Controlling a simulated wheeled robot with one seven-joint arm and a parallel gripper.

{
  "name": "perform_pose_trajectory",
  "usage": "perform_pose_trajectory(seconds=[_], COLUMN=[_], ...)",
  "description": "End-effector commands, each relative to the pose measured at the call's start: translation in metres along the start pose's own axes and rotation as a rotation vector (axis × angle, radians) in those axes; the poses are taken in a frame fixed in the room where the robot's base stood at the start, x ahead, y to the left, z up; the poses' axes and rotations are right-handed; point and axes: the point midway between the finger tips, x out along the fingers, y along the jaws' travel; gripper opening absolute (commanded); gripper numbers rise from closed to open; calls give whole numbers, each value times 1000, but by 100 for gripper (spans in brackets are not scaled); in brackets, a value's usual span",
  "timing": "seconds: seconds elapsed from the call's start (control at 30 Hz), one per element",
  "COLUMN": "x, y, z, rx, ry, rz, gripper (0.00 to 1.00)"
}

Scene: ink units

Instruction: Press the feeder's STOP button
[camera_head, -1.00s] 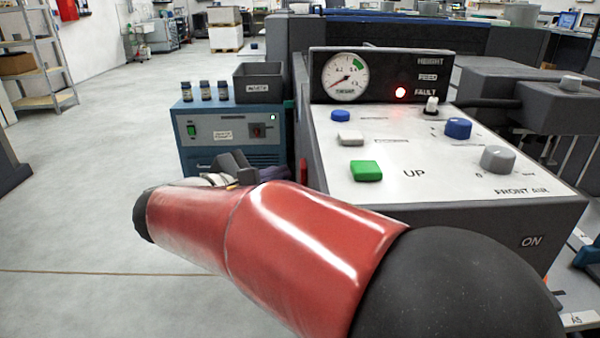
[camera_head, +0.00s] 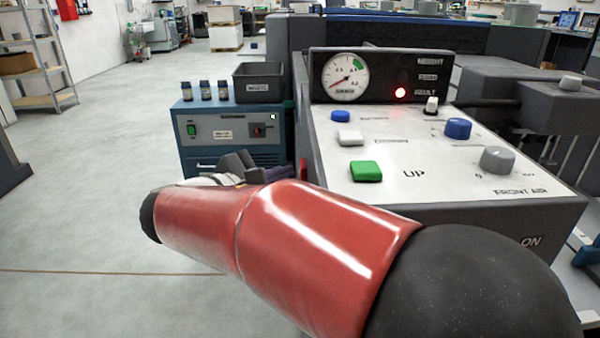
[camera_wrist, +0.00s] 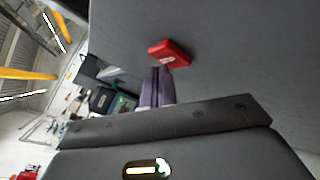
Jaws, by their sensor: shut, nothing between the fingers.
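The feeder's control box (camera_head: 335,185) stands at the right, with its sloped white panel facing up. In the wrist view a red button (camera_wrist: 171,53) sticks out from the box's grey side wall; faint white lettering on it is too small to read. In the head view only a sliver of red (camera_head: 303,171) shows at the box's left side. My gripper (camera_head: 287,173) is shut and empty beside that side wall, partly hidden by my red arm. In the wrist view its fingertips (camera_wrist: 158,72) are just below the button in the picture; I cannot tell whether they touch it.
The panel carries a green button (camera_head: 366,171), a white button (camera_head: 350,137), a blue button (camera_head: 340,116) and knobs. A gauge (camera_head: 345,76) and a lit red lamp stand behind. A blue cabinet (camera_head: 230,135) with bottles and a dark bin is close behind my gripper. Open floor lies left.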

Motion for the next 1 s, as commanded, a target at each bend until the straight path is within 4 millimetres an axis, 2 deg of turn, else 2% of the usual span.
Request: perform_pose_trajectory(seconds=[1.0], x=[6], y=[-4], z=[5], rx=[0], ry=[-1], rz=[-1], gripper=[0])
